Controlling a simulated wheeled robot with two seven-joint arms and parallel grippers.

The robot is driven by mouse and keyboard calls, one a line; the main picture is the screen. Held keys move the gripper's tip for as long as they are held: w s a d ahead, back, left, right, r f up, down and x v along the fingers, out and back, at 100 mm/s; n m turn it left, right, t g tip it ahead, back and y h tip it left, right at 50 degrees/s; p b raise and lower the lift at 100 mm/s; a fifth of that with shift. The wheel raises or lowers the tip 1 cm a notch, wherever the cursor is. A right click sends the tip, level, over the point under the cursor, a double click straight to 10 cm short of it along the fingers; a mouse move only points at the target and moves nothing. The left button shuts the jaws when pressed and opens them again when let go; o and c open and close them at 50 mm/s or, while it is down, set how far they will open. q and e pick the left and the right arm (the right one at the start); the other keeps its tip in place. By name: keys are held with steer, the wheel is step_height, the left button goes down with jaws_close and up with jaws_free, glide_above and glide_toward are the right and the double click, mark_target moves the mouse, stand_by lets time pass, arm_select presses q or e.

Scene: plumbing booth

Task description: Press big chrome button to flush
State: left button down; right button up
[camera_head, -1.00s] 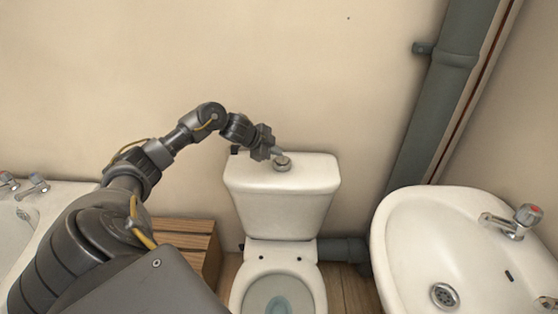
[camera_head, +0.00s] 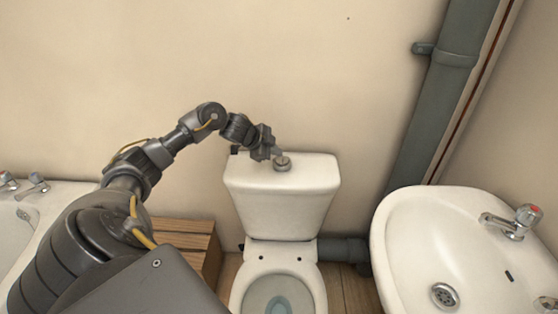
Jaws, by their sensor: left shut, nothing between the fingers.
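The big chrome button (camera_head: 283,164) is a round disc on top of the white toilet cistern (camera_head: 282,205), near the middle of its lid. My left gripper (camera_head: 279,153) is shut and empty. Its fingertips are at the back edge of the button, just over it; I cannot tell whether they touch. The toilet bowl (camera_head: 277,297) is below the cistern, with its lid up or absent and water in it. My right gripper is not in view.
A white basin (camera_head: 405,225) with a tap stands to the right. A grey pipe (camera_head: 435,100) runs up the wall. A wooden box (camera_head: 190,235) and a bathtub (camera_head: 50,195) are at the left. The wall behind the cistern is close.

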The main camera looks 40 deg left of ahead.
mark_target(276, 161)
arm_select(q)
steer(key=shift+f, duration=0.1)
stand_by(0.4)
steer(key=shift+f, duration=0.3)
steer(key=shift+f, duration=0.55)
stand_by(0.6)
steer(key=shift+r, duration=0.1)
steer(key=shift+r+p, duration=0.9)
steer(key=shift+p, duration=0.1)
step_height(276, 161, up, 5)
steer(key=p, duration=0.5)
